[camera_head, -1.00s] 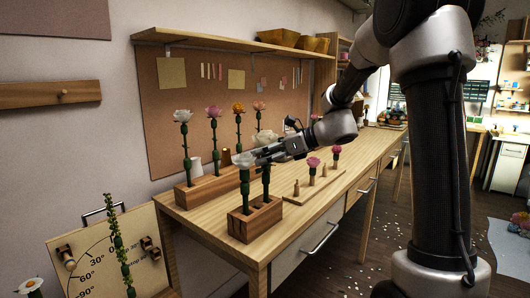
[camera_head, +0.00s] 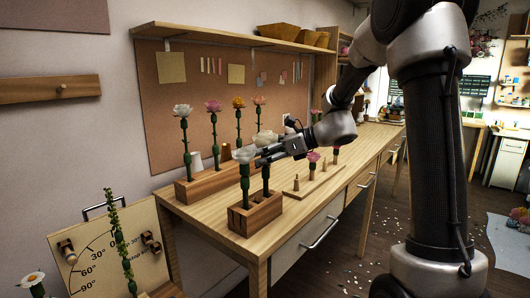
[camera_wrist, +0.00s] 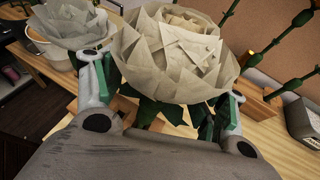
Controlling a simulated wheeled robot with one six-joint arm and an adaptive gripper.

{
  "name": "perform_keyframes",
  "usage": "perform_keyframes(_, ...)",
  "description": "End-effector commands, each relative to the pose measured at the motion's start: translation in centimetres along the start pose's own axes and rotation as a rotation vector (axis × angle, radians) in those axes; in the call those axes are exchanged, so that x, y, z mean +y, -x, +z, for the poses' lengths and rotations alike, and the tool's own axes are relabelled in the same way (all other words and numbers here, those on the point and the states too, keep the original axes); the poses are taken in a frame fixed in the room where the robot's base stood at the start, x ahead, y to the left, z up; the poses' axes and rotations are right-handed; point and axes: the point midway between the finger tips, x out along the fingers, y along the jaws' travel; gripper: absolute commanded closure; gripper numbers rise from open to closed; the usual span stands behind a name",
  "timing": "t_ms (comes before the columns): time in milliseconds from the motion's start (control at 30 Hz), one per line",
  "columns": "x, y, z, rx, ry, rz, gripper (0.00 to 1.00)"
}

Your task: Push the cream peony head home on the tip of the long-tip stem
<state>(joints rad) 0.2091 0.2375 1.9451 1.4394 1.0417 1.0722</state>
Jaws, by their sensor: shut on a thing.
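The cream peony head (camera_wrist: 180,55) fills the middle of the wrist view, with green leaves beneath it. My gripper (camera_wrist: 160,110) has a finger on either side below the petals and is shut on the head. In the head view the same cream head (camera_head: 265,138) is above a green stem (camera_head: 266,177), upright in the right part of the front wooden block (camera_head: 255,218). My gripper (camera_head: 262,158) reaches it from the right. The petals and fingers hide the joint between head and stem tip, so I cannot tell how far it is seated.
A second pale flower (camera_head: 244,155) stands close at left in the same block, also in the wrist view (camera_wrist: 75,25). A longer rack (camera_head: 205,185) behind holds several flowers. A low peg strip (camera_head: 312,184) with pink heads lies to the right. The tabletop's front is clear.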

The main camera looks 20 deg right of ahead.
Motion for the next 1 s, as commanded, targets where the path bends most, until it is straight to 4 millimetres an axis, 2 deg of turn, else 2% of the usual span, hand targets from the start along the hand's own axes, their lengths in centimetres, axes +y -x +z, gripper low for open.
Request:
perform_keyframes(433, 0.04, -0.02, -0.19, 0.003, -0.002, 0.001, 0.72)
perform_keyframes(467, 0.04, -0.02, -0.19, 0.003, -0.002, 0.001, 0.25)
perform_keyframes(567, 0.03, -0.02, -0.16, 0.003, -0.002, 0.001, 0.07)
perform_keyframes(600, 0.03, -0.02, -0.15, 0.003, -0.002, 0.001, 0.03)
perform_keyframes(1000, -0.01, 0.34, -0.05, 0.001, -0.001, 0.000, 0.03)
